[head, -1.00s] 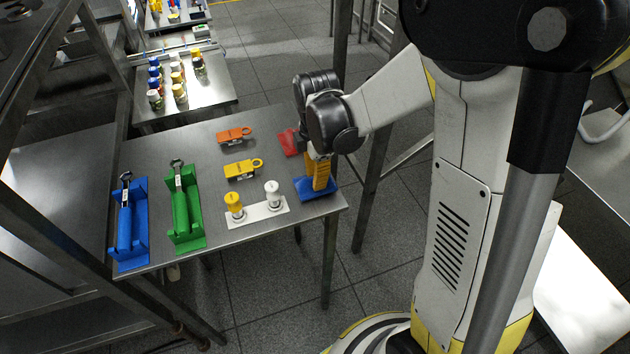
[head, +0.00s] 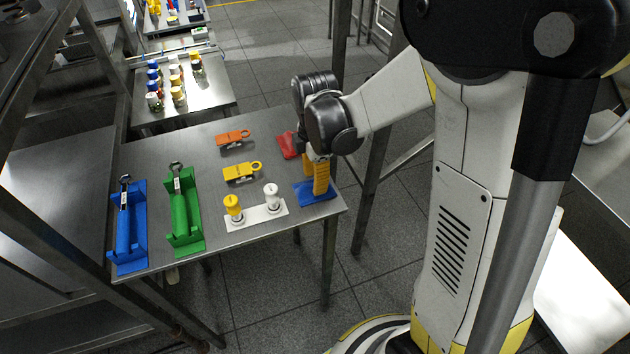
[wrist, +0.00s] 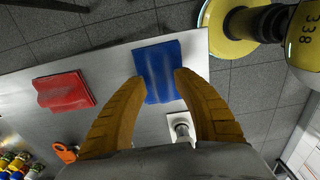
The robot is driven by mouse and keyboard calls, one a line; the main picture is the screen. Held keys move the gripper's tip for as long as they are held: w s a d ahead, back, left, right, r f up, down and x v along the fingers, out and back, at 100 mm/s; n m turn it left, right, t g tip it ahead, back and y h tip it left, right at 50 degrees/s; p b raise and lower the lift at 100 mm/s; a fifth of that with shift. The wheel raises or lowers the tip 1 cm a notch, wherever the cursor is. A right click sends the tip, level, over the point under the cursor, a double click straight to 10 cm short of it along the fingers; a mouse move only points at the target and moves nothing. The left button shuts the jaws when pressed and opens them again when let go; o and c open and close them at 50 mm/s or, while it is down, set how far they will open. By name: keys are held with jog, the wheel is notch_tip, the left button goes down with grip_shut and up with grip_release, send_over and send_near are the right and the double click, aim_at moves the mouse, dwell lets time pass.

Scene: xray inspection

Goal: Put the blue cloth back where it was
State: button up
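The blue cloth (head: 311,194) lies on the metal table (head: 278,238) at its front right corner. In the wrist view the blue cloth (wrist: 158,66) lies flat with slight folds, directly below my fingertips. My gripper (head: 314,187) points down over the cloth. In the wrist view my gripper (wrist: 160,80) has its two yellow fingers spread apart, one near each side of the cloth, with nothing pinched between them. Whether the fingertips still touch the cloth is hard to tell.
A red cloth (head: 288,145) lies behind the blue one. A white plate (head: 243,219) with a yellow and a white knob stands to its left. Yellow (head: 240,171) and orange (head: 232,138) tags, a green holder (head: 183,222) and a blue holder (head: 125,240) stand further left.

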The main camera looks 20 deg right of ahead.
notch_tip(320, 180, up, 11)
jog(key=p, duration=0.3)
jog(key=s+r+m+t, duration=0.3)
jog(key=s+m, duration=0.3)
jog(key=m, duration=0.3)
jog(key=s+r+m+t, duration=0.4)
jog(key=s+m, duration=0.2)
jog(key=m, duration=0.3)
jog(key=shift+s+a+r, duration=0.15)
jog(key=shift+s+r, duration=0.1)
jog(key=shift+s, duration=0.15)
